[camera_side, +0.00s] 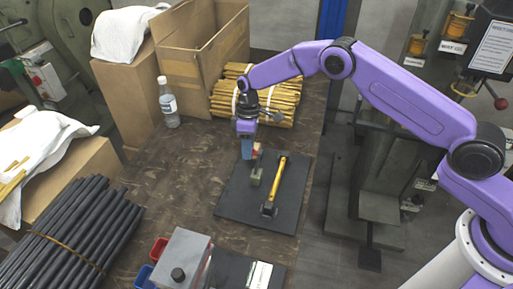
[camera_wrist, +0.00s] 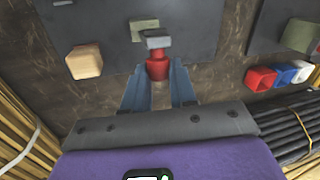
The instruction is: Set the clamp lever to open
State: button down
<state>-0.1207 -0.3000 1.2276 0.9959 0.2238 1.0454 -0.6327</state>
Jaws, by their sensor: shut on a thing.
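The clamp stands on a dark plate (camera_side: 232,195). In the wrist view its greenish base (camera_wrist: 142,25) and grey block show near the top, with the red grip of the clamp lever (camera_wrist: 157,68) pointing toward me. My gripper (camera_wrist: 158,82) has its two blue fingers on either side of the red grip and is shut on it. In the side view my gripper (camera_side: 247,152) points down at the plate's far left edge, and the greenish clamp (camera_side: 256,176) is just below it. The fingers largely hide the lever there.
A tan block (camera_wrist: 85,62) is close left of my fingers in the wrist view. A bottle (camera_side: 168,103), bundled sticks (camera_side: 280,100) and black rods (camera_side: 65,225) surround the plate.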

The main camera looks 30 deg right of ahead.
jog(key=shift+w+a, duration=0.3)
jog(key=shift+w, duration=0.15)
jog(key=c, duration=0.9)
grip_release()
jog(key=shift+c, duration=0.2)
jog(key=shift+s, duration=0.1)
jog(key=v, duration=1.7)
jog(key=shift+d+r, duration=0.2)
jog(key=shift+s, duration=0.1)
